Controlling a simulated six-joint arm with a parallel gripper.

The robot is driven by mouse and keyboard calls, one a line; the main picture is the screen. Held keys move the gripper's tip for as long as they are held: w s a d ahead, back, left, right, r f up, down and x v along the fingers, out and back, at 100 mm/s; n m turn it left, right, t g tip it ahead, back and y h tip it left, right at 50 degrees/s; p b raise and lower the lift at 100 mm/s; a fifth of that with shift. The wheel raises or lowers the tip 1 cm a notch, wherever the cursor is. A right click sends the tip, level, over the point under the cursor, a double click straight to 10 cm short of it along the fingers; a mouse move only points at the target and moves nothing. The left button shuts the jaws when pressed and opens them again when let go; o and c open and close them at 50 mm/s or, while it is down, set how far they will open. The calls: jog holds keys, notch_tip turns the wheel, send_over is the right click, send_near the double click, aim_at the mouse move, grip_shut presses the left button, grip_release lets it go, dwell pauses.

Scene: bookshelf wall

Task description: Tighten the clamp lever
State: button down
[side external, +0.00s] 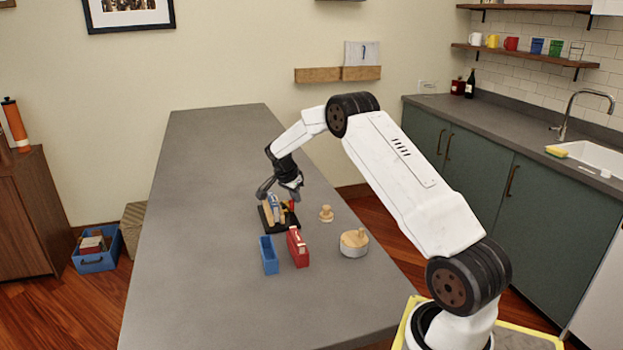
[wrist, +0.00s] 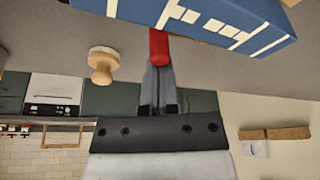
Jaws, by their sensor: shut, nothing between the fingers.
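The clamp stands on a black base (side external: 285,228) on the grey table, with a blue body (side external: 275,206) and a light wooden piece beside it. In the wrist view the blue body (wrist: 215,22) with white marks fills the top. Its red lever (wrist: 159,46) sticks out toward my fingers; it also shows in the side view (side external: 291,205). My gripper (wrist: 158,68) is shut and empty, its fingertips right at the lever's end. I cannot tell whether they touch it. In the side view my gripper (side external: 295,196) is just above the clamp, partly hiding it.
A wooden knob (side external: 326,213) stands right of the clamp; it also shows in the wrist view (wrist: 102,66). A round wooden-topped tin (side external: 354,243), a red holder (side external: 298,247) and a blue open bin (side external: 268,255) stand nearer the camera. The table's left side (side external: 190,230) is clear.

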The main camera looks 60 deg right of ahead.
jog(key=shift+d, duration=0.15)
jog(key=shift+s+d, duration=0.25)
jog(key=shift+d, duration=0.2)
jog(key=d, duration=0.1)
jog(key=s+d, duration=0.1)
jog(key=shift+d+r, duration=0.15)
jog(key=shift+d, duration=0.25)
jog(key=v, duration=0.9)
jog(key=shift+w+a+r, duration=0.2)
jog(key=shift+a+r, duration=0.05)
jog(key=shift+r, duration=0.1)
jog(key=shift+a, duration=0.1)
